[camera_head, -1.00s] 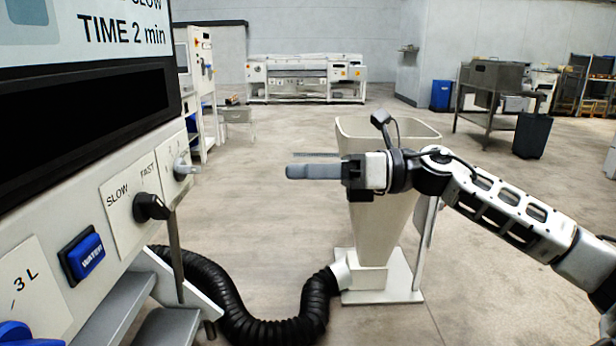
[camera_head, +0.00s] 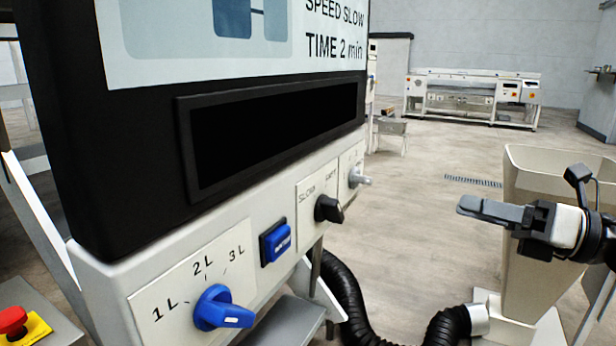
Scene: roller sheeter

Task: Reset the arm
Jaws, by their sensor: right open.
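My right gripper (camera_head: 484,211) is at the right of the head view, its fingers pointing left. It is open and holds nothing. It is in front of a cream hopper (camera_head: 520,261) and apart from the machine's control panel (camera_head: 188,274). The panel has a blue knob (camera_head: 222,309) with 1L, 2L and 3L marks, a blue button (camera_head: 275,242), a black slow/fast knob (camera_head: 327,209) and a grey knob (camera_head: 357,177). My left gripper is out of view.
A black corrugated hose (camera_head: 352,304) runs along the floor to the hopper's foot. A red emergency button (camera_head: 14,322) is at the lower left. A white roller machine (camera_head: 470,97) stands at the back. The floor between panel and hopper is mostly clear.

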